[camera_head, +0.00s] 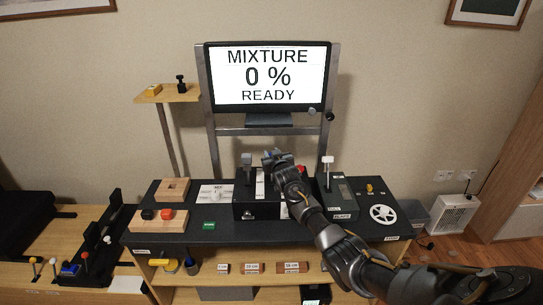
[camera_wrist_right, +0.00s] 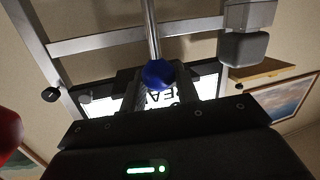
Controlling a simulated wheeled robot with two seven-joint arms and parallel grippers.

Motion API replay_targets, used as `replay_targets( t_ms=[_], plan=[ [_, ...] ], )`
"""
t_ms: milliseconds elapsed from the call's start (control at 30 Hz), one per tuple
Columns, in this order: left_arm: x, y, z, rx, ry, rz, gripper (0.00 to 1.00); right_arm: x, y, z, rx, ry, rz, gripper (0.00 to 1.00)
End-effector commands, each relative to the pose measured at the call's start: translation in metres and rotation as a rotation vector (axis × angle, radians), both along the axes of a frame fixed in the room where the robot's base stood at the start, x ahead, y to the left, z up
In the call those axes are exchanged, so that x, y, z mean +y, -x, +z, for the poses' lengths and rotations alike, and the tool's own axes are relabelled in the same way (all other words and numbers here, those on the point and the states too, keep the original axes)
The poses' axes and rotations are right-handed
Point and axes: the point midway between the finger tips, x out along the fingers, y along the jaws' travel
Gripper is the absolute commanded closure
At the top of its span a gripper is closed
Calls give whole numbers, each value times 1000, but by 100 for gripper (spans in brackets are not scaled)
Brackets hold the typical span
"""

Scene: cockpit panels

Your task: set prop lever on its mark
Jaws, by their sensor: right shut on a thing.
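The prop lever shows in the right wrist view as a blue ball knob (camera_wrist_right: 158,74) on a bright metal rod. My right gripper (camera_head: 274,158) is over the middle of the black lever box (camera_head: 262,211) in the head view and covers the knob there. In the wrist view, the right gripper's fingers (camera_wrist_right: 160,88) are shut around the blue knob. A grey-knobbed lever (camera_head: 247,160) stands to the left and a red knob (camera_head: 301,169) to the right. The lever's mark cannot be made out. My left gripper is not in view.
The screen (camera_head: 268,77) reads MIXTURE 0 % READY. Another lever with a pale handle (camera_head: 327,161) stands right of the box. Wooden blocks (camera_head: 160,220) and a white wheel (camera_head: 383,214) sit on the dark table. My right arm crosses the front right.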

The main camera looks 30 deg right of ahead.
Motion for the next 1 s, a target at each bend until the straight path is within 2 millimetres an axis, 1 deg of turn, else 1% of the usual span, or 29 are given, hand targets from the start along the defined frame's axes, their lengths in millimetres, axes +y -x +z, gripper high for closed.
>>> replay_targets(
  t_ms=[33,67,100,233,267,533,667,767,1000],
  plan=[
    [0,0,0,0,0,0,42,-2,-1,5,-10,3,-2,100],
    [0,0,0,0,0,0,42,-2,0,5,-10,3,-3,100],
    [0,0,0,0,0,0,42,-2,0,5,-10,3,-3,68],
    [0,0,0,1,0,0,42,-2,0,4,-7,2,-2,51],
    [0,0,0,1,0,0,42,-2,0,3,-7,2,-2,48],
    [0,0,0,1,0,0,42,0,0,1,-2,1,-1,48],
    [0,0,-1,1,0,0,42,2,6,0,-1,1,0,48],
    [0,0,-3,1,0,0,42,4,17,1,-2,1,0,48],
    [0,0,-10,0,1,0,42,15,55,6,-4,1,1,48]
  ],
)
